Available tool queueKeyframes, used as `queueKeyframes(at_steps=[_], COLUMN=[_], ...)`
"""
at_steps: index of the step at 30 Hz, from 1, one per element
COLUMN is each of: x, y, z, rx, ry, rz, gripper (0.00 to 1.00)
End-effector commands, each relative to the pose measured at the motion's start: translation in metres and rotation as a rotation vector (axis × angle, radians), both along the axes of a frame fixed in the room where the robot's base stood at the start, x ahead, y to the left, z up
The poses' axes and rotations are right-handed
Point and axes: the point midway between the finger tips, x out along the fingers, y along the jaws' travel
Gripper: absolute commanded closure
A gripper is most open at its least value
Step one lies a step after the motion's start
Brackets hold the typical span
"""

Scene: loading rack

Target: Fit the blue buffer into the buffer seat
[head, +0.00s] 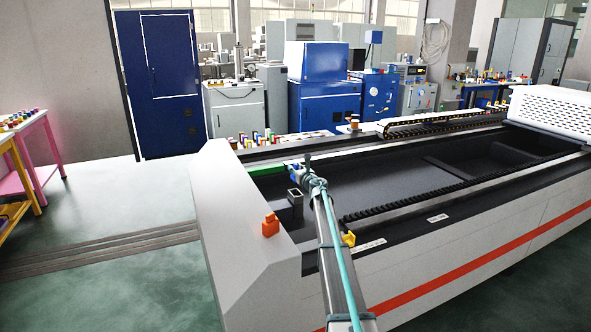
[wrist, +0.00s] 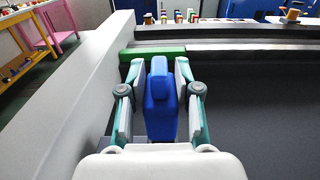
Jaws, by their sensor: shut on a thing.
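The blue buffer (wrist: 160,100) stands between the two fingers of my gripper (wrist: 160,72) in the wrist view, with a finger pad against each side. In the head view my gripper (head: 303,170) is over the left end of the machine bed, and only a small part of the blue shows by it. A grey square holder with a dark open top (head: 296,194), which looks like the buffer seat, stands just below and in front of my gripper. The buffer is apart from this holder and above it. The buffer's lower end is hidden in the wrist view.
A green block (head: 266,169) lies along the bed's back left edge. An orange block (head: 270,225) sits on the left wall and a yellow piece (head: 348,239) on the front rail. The dark bed (head: 385,172) right of my gripper is clear.

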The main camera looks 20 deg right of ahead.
Motion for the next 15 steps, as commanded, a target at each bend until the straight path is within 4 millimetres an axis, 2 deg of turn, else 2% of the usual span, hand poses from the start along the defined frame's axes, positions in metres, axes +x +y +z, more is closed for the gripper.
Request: queueKeyframes(at_steps=[15], x=[-0.0001], y=[0.0000], z=[-0.0018], rx=[0.000], ry=[0.001], rz=[0.001], gripper=[1.00])
